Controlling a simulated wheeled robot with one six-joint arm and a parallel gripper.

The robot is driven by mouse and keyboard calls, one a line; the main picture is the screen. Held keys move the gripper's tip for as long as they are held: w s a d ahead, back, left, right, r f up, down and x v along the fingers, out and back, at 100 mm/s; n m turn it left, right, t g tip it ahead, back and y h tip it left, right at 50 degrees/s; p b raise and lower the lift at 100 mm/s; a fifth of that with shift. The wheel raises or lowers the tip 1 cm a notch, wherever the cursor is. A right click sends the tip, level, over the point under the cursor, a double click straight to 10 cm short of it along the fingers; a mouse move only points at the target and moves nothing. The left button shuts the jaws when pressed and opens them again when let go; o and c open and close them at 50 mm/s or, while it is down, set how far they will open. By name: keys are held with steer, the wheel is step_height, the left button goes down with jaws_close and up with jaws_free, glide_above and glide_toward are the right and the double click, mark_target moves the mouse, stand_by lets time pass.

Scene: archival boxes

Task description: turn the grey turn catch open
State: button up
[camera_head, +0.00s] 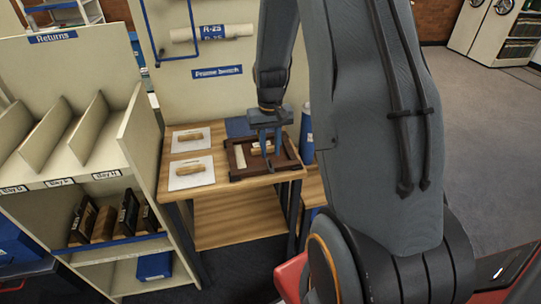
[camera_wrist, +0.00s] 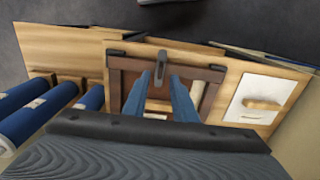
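The grey turn catch (camera_wrist: 161,64) shows in the wrist view as a small upright grey piece at the far side of a dark brown wooden frame (camera_wrist: 207,102). My gripper (camera_wrist: 160,78) has its two blue fingers apart, one on each side of the catch's line. I cannot tell whether either finger touches it. In the head view my gripper (camera_head: 263,150) points down over the brown frame (camera_head: 278,171), which lies on the wooden bench. The catch cannot be made out there.
Wooden blocks on white sheets (camera_head: 191,170) lie left on the bench (camera_head: 232,186). A blue cylinder (camera_head: 307,135) stands right of the frame. A Returns shelf (camera_head: 60,75) stands at left. Several blue rolls (camera_wrist: 45,112) lie left in the wrist view.

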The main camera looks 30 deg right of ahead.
mark_target(270, 160)
steer(key=shift+f+p, duration=0.4)
steer(key=shift+f, duration=1.5)
jaws_close()
